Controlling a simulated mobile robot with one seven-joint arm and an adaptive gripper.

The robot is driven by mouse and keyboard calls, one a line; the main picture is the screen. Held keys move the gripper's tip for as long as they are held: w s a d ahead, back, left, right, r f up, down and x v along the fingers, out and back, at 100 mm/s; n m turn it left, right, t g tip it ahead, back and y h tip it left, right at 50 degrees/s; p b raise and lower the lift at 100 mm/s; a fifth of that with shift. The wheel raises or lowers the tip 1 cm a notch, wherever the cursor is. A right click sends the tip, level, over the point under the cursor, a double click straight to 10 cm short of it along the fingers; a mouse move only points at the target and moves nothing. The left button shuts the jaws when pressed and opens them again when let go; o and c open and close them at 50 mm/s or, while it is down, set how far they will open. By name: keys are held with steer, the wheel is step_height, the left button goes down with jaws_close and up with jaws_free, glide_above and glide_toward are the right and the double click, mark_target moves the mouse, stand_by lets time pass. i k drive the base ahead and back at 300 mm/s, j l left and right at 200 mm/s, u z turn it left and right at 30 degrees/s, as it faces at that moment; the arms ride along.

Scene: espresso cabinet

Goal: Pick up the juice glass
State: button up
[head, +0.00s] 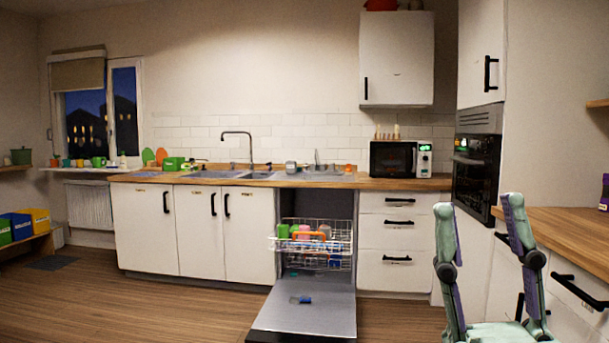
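I cannot make out for sure which thing is the juice glass. The pulled-out dishwasher rack (343,245) holds several small cups or glasses, among them a green one (283,231) and a greyish-pink one (325,231); they are too small to tell apart well. My gripper (478,203) is at the lower right in the head view, its two green and purple fingers pointing up and spread wide. It is open with nothing between the fingers, and stands well apart from the rack and the counters behind.
The dishwasher door (310,322) lies folded down over the floor, with a small blue and dark item (300,299) on it. A wooden counter (575,232) is at the right, beyond my gripper. The wooden floor (150,305) at left is mostly clear.

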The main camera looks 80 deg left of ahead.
mark_target(306, 174)
steer(key=u, duration=2.7)
